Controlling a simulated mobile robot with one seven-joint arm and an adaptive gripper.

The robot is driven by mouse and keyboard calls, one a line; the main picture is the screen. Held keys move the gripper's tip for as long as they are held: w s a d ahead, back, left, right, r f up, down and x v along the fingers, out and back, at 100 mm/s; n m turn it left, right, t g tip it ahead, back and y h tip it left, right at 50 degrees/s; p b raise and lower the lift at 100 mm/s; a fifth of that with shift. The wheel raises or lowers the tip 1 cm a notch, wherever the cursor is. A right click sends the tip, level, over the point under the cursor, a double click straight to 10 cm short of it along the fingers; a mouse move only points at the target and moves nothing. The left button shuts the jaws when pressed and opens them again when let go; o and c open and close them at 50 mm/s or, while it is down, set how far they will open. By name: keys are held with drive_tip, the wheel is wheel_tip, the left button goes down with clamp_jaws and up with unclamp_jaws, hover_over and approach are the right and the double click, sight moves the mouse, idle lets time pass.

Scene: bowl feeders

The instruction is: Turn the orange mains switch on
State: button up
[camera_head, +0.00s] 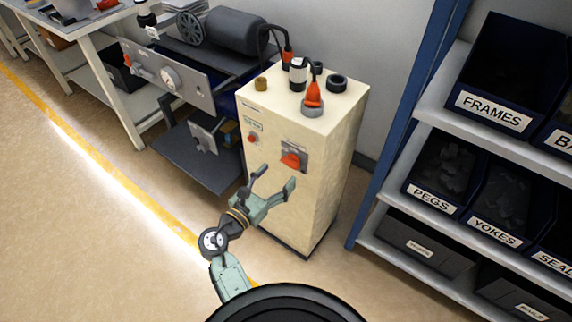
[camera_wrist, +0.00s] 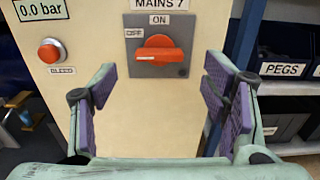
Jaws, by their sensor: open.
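The orange mains switch (camera_head: 292,160) is a rotary knob on a grey plate on the front of a cream cabinet (camera_head: 270,195). In the wrist view the switch (camera_wrist: 159,54) sits under a "MAINS 7" label, with "ON" above it and "OFF" to its left. Its handle lies about horizontal, with its marked end toward "OFF". My gripper (camera_head: 275,180) is open and empty in front of the cabinet, a little below the switch. In the wrist view the fingers (camera_wrist: 160,95) are spread to either side of and below the knob, apart from it.
A red bleed button (camera_wrist: 50,51) and a "0.0 bar" display (camera_wrist: 41,9) are left of the switch. Small fittings and an orange-handled part (camera_head: 313,95) stand on the cabinet top. Shelves with labelled bins (camera_head: 490,115) are at right. Machinery (camera_head: 170,80) is at left.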

sight(288, 165)
drive_tip(key=x, duration=0.5)
drive_tip(key=shift+w+p, duration=0.2)
drive_tip(key=shift+p, duration=0.15)
drive_tip(key=shift+c, duration=0.5)
drive_tip(key=c, duration=1.1)
